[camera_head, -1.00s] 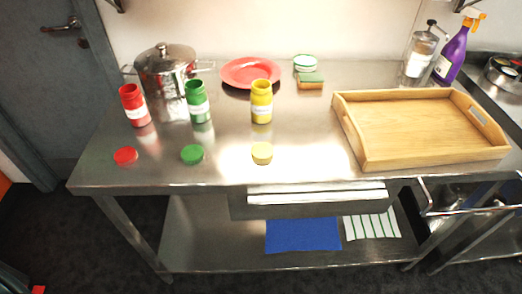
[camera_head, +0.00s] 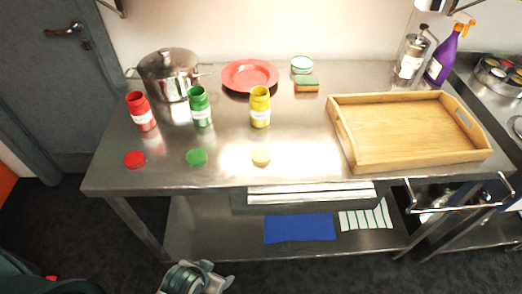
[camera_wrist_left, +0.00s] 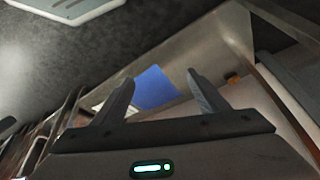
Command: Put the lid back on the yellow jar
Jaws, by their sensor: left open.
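The open yellow jar (camera_head: 260,108) stands upright on the steel table, with a white label on its front. Its yellow lid (camera_head: 261,156) lies flat on the table in front of it, nearer the front edge. My left gripper (camera_head: 197,277) shows at the bottom of the head view, in front of the table and well apart from jar and lid. In the left wrist view its two fingers (camera_wrist_left: 161,90) are spread with nothing between them. My right gripper is in neither view.
Open red (camera_head: 141,112) and green (camera_head: 199,107) jars stand left, with their red (camera_head: 134,159) and green (camera_head: 196,157) lids in front. A wooden tray (camera_head: 372,161) is right. A pot (camera_head: 168,76), red plate (camera_head: 249,76) and sponge (camera_head: 306,85) stand behind. The table edge lies before the lids.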

